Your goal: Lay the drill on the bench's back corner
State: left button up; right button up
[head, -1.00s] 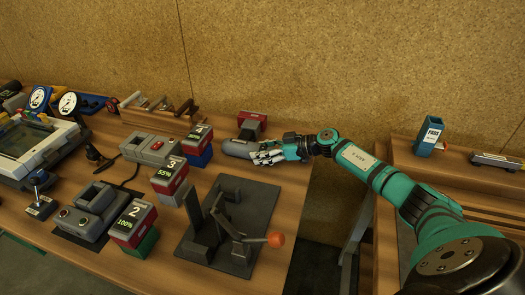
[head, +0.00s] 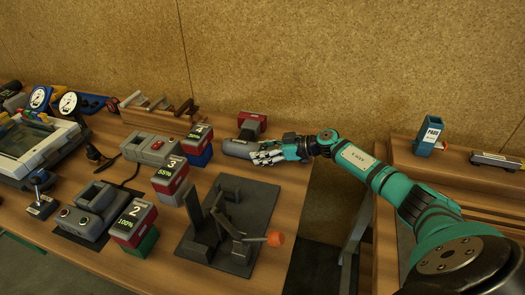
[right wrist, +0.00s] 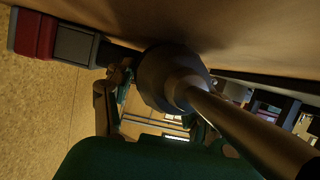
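The drill (head: 238,148) lies on its side at the bench's back right corner. Its grey body is towards the front and its red battery end (head: 252,117) towards the wall. My right gripper (head: 266,156) is at the right end of the drill's body, low over the bench (head: 275,173). In the right wrist view the drill's dark round front (right wrist: 165,75) fills the middle, with the red battery end (right wrist: 33,33) at upper left. The fingers are partly hidden, so their grip on the drill is unclear. My left gripper is not in view.
Battery blocks marked 2 (head: 133,222), 3 (head: 170,175) and 4 (head: 200,140) stand left of the drill. A black drill stand (head: 262,205) with an orange knob is in front. A second bench (head: 400,160) stands right, across a gap.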

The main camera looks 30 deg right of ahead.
jog(key=o, duration=0.5)
jog(key=shift+s+a+r, duration=0.1)
jog(key=shift+s+f, duration=0.1)
jog(key=shift+f, duration=0.35)
jog(key=v, duration=1.2)
jog(key=shift+r, duration=0.35)
